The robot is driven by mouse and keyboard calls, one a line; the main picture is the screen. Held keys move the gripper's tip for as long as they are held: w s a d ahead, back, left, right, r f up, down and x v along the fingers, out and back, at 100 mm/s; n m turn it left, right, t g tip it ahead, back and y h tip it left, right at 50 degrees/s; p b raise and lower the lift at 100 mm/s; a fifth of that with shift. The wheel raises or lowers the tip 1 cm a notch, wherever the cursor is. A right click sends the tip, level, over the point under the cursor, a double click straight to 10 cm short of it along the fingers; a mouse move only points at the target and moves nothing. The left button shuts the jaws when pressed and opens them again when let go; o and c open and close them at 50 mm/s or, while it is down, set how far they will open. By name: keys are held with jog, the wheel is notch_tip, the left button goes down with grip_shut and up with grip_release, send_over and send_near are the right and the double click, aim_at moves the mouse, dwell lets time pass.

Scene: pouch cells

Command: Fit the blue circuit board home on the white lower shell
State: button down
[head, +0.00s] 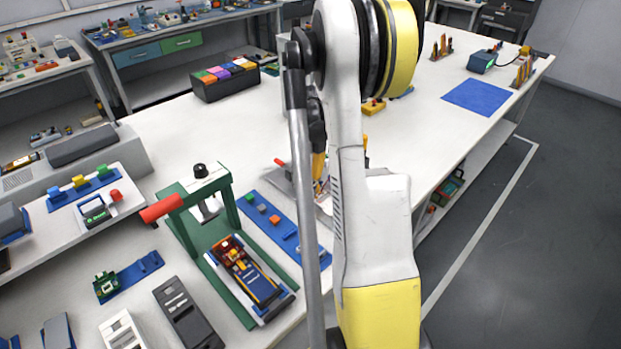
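A long assembly (249,276) with a dark blue face, yellow strips and orange-red parts lies on the green base of a hand press. Pale edges show around it; I cannot tell whether these are the white lower shell or whether the blue part is the circuit board. A white open frame-like part (122,331) lies at the table's front edge, partly cut off. My arm's white and yellow links fill the middle of the view. My gripper seems to be behind them, mostly hidden; its fingers cannot be made out, nor whether it holds anything.
The green press (210,200) has a red handle reaching left. A blue strip (284,232) with small blocks lies beside it. A dark tray (186,314) and a small green board on a blue holder (128,276) lie left. The far-right tabletop holds a blue mat (476,97).

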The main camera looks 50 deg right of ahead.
jog(key=shift+f+b, duration=0.6)
jog(key=shift+f, duration=0.25)
jog(key=c, duration=1.4)
grip_release()
jog(key=shift+o, duration=0.2)
jog(key=shift+r, duration=0.1)
notch_tip(320, 180, up, 12)
jog(key=shift+w, duration=0.2)
